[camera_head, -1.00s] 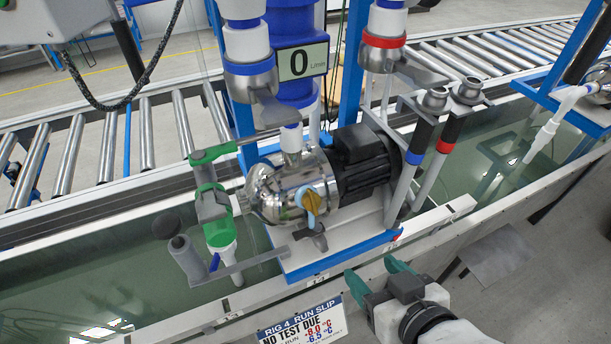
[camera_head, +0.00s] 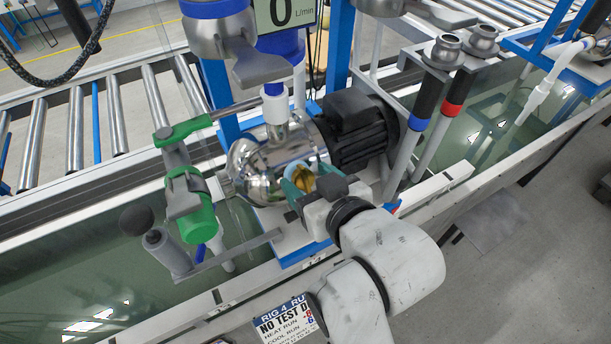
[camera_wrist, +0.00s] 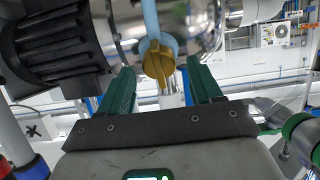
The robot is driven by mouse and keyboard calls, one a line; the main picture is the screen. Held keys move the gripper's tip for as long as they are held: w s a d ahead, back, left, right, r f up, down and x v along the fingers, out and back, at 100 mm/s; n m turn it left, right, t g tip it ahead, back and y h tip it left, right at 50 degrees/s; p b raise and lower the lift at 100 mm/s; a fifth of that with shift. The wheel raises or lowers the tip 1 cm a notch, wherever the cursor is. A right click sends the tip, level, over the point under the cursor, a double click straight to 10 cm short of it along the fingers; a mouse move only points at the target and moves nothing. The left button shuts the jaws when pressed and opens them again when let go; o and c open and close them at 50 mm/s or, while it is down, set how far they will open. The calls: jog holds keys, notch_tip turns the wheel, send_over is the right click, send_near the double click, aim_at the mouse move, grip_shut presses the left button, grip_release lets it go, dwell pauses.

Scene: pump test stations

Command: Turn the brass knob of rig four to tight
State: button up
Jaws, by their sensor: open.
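The brass knob (camera_head: 301,184) sits on the front of the steel pump (camera_head: 255,160) of rig four, partly hidden by my gripper in the head view. In the wrist view the brass knob (camera_wrist: 158,62) shows its raised grip bar, roughly upright, with a light blue part behind it. My gripper (camera_head: 296,188) is at the knob. In the wrist view its green fingers (camera_wrist: 160,88) stand open, one on each side of the knob, with gaps between them and it. Any tight mark is not readable.
A green-handled valve (camera_head: 190,205) stands left of the pump, with a dark ball-ended lever (camera_head: 137,219) near it. The black motor (camera_head: 355,130) is right of the pump. The rig 4 slip (camera_head: 287,322) hangs on the front edge. Water troughs lie either side.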

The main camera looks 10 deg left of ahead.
jog(key=shift+x, duration=0.8)
jog(key=shift+c, duration=0.2)
jog(key=c, duration=1)
